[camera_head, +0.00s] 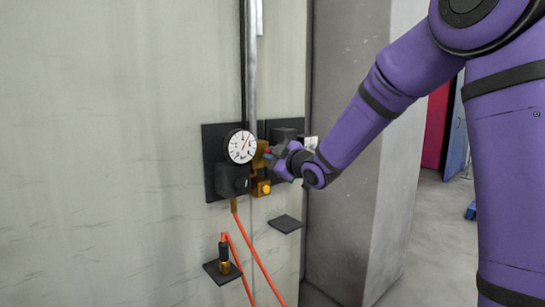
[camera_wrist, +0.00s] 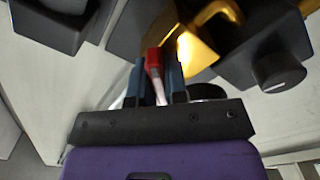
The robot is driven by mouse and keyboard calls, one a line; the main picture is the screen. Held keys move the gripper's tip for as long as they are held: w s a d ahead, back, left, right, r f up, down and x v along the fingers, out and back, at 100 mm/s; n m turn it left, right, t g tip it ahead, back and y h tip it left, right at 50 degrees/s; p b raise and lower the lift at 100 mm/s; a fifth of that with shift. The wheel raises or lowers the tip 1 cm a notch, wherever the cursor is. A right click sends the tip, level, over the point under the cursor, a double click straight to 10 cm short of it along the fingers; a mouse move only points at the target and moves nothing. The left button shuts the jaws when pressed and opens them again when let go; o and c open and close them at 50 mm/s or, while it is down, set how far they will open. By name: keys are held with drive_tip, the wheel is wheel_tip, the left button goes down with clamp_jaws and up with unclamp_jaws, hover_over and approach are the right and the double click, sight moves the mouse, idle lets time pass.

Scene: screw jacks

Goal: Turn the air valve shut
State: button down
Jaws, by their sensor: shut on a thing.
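The air valve (camera_head: 262,160) is a brass-coloured body on a dark plate on the wall, just right of a round white gauge (camera_head: 241,146). In the wrist view the brass body (camera_wrist: 196,52) shows at the top, with a red lever handle (camera_wrist: 153,60) beside it. My gripper (camera_wrist: 158,75) is shut on the red handle, with one blue-grey finger on each side of it. In the head view my gripper (camera_head: 276,154) reaches the valve from the right, and its fingers hide part of the valve. The lever's exact angle is hard to tell.
A dark regulator block with a knob (camera_head: 241,184) sits below the gauge. An orange hose (camera_head: 249,258) hangs from it beside a small shelf with a fitting (camera_head: 223,268). Another small shelf (camera_head: 286,224) is below my gripper. A grey pillar (camera_head: 345,220) stands close on the right.

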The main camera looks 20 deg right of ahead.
drive_tip(key=m, duration=0.4)
drive_tip(key=shift+f+m, duration=0.1)
drive_tip(key=shift+m, duration=0.3)
drive_tip(key=m, duration=0.4)
drive_tip(key=shift+m, duration=0.3)
drive_tip(key=c, duration=1.1)
unclamp_jaws()
drive_tip(key=shift+c, duration=0.2)
drive_tip(key=shift+s, duration=0.1)
drive_tip(key=v, duration=1)
drive_tip(key=shift+s, duration=0.3)
drive_tip(key=shift+d, duration=0.15)
